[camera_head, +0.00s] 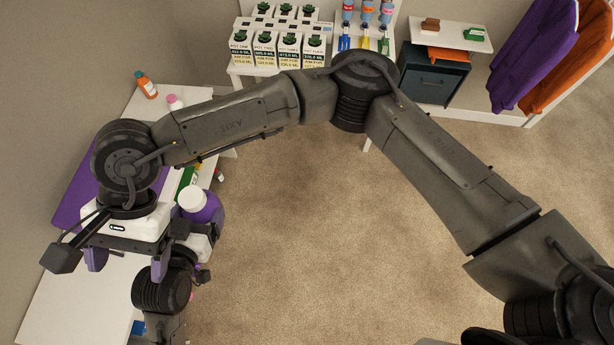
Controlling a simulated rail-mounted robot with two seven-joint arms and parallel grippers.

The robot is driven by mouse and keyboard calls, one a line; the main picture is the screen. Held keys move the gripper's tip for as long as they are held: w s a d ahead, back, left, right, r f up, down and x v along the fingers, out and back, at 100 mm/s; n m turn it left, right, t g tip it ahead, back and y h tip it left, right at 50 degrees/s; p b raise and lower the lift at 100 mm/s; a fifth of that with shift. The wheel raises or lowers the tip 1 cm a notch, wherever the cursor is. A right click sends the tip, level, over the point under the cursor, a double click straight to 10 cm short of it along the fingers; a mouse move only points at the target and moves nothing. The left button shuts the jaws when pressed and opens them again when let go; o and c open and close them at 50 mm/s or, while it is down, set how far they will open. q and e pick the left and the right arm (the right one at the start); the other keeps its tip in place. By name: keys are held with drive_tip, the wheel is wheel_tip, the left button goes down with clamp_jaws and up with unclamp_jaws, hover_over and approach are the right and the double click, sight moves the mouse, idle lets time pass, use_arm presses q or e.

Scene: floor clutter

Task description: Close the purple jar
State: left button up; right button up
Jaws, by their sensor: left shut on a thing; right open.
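The purple jar (212,212) has a white lid (192,198) at its top, at the right edge of the white table. Whether the lid is seated or loose cannot be told from here. My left gripper (203,242) comes up from below and is shut on the purple jar; its fingers are mostly hidden. My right gripper (128,262) is to the left of the jar, with its purple-tipped fingers spread apart and nothing visible between them.
The white table (62,295) bears a purple mat (78,195), an orange bottle (146,86) and a pink-capped bottle (174,102). A green item (186,178) is close behind the jar. Cartons (277,48) and a dark bin (433,78) stand at the back. The carpet is clear.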

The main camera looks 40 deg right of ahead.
drive_tip(key=s+a+r+m+g+y, duration=0.2)
drive_tip(key=s+a+r+m+y, duration=0.15)
drive_tip(key=r+m+y, duration=0.75)
drive_tip(key=w+d+f+m+t+y, duration=0.15)
drive_tip(key=w+d+m+t, duration=0.4)
drive_tip(key=m+t, duration=0.6)
drive_tip(key=w+d+f+m+t, duration=0.35)
drive_tip(key=d+m+t, duration=0.25)
drive_tip(key=m+t, duration=0.6)
drive_tip(key=d+f+m+h, duration=1.4)
drive_tip(key=f+m+h, duration=0.2)
drive_tip(key=f+m, duration=0.3)
drive_tip(key=s+d+f+m+g+h, duration=0.1)
drive_tip(key=s+d+f+m+g, duration=0.2)
drive_tip(key=s, duration=0.4)
drive_tip(key=s+d+f+m+g+h, duration=0.1)
drive_tip(key=s+d+f+m+g, duration=0.2)
drive_tip(key=s+d+f+g, duration=0.2)
drive_tip(key=s+d+f+m+g+h, duration=0.1)
drive_tip(key=s+d+f+m+g, duration=0.2)
drive_tip(key=s+f, duration=0.6)
drive_tip(key=s+d+g, duration=0.2)
drive_tip(key=shift+d, duration=0.4)
drive_tip(key=shift+m+h, duration=0.25)
